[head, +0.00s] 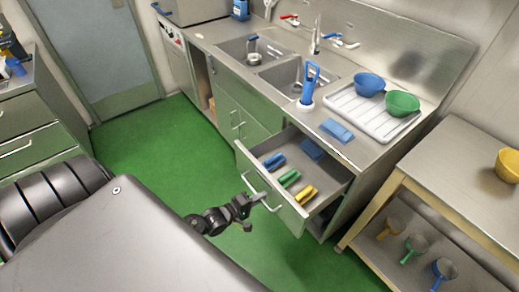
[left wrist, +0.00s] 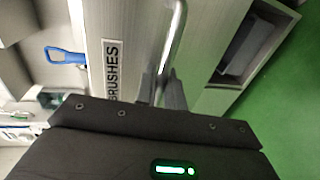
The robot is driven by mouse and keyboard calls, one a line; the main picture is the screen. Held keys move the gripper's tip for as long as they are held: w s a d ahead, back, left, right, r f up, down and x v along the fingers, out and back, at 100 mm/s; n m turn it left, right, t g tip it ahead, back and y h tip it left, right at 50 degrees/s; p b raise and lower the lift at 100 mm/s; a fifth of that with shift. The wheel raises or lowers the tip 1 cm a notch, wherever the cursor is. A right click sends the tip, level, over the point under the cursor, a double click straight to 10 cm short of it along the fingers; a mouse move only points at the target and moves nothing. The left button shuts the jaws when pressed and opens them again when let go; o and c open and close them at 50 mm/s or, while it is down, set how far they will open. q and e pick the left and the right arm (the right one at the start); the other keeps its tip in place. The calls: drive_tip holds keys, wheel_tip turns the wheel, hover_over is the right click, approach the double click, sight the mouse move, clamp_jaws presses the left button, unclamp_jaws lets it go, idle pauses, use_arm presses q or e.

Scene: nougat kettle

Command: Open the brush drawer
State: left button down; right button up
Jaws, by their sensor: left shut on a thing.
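My right gripper is not in view.
A drainboard (head: 352,112) with blue and green bowls sits on the counter above. A wooden-legged table (head: 450,150) with scoops on its lower shelf stands to the right. Green floor (head: 150,140) is clear to the left of the drawer.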

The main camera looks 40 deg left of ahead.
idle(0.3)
use_arm(q)
drive_tip(key=c, duration=1.6)
unclamp_jaws()
drive_tip(key=shift+s, duration=0.1)
drive_tip(key=b+v, duration=0.1)
drive_tip(key=v, duration=0.9)
drive_tip(key=shift+s+a+b, duration=0.15)
drive_tip(key=shift+s+b, duration=0.1)
drive_tip(key=shift+b, duration=0.15)
drive_tip(key=shift+r, duration=0.1)
